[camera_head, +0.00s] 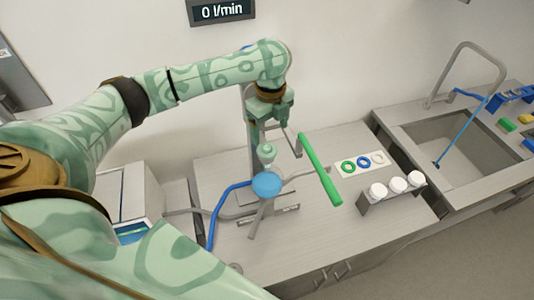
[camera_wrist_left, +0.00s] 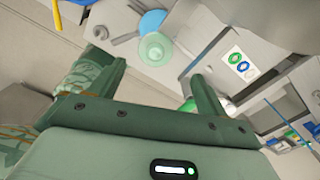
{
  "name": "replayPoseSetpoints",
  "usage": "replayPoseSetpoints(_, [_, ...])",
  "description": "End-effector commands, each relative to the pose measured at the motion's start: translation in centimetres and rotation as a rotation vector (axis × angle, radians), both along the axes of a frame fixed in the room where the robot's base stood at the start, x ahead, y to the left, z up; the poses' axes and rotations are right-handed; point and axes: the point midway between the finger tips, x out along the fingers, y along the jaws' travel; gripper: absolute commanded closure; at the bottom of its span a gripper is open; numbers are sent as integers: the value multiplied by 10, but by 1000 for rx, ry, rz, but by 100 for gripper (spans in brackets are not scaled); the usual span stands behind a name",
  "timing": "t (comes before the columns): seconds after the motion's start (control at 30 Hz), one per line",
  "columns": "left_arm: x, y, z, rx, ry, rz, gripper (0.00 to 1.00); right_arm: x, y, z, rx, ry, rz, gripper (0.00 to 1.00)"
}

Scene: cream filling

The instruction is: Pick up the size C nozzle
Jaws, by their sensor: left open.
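My left gripper (camera_head: 270,118) is open and empty above the filling machine, pointing down. In the left wrist view its two fingers stand wide apart (camera_wrist_left: 152,85), with nothing between them. A white card (camera_head: 352,172) with a green ring (camera_head: 348,167), a blue ring (camera_head: 363,161) and a white ring (camera_head: 377,158) lies on the counter to the right. In front of it a small rack (camera_head: 379,207) holds white round pieces, left (camera_head: 378,190), middle (camera_head: 397,185) and right (camera_head: 415,179). No size letters are readable, so I cannot tell which is size C. My right gripper is out of view.
The machine has a blue disc (camera_head: 266,185), a pale green knob (camera_head: 267,152) and a long green handle (camera_head: 320,170) between my gripper and the card. A blue hose (camera_head: 218,211) runs left. A sink (camera_head: 455,150) stands at the right. The counter's front is clear.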

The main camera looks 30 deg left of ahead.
Motion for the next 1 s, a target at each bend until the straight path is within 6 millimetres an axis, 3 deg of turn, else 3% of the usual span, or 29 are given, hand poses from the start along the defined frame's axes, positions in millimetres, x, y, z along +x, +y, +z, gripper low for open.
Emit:
replayPoseSetpoints(0.03, [-1,0,-16,0,5,1,24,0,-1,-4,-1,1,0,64])
replayPoseSetpoints(0.2, [-1,0,-52,-1,3,2,24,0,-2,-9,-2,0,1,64])
replayPoseSetpoints(0.47, [-2,1,-75,0,1,-1,24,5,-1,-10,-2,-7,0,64])
replayPoseSetpoints(0.7, [-7,5,-113,0,1,1,24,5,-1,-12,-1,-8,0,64])
replayPoseSetpoints(1.0, [-7,5,-120,2,-2,-1,24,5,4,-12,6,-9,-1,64])
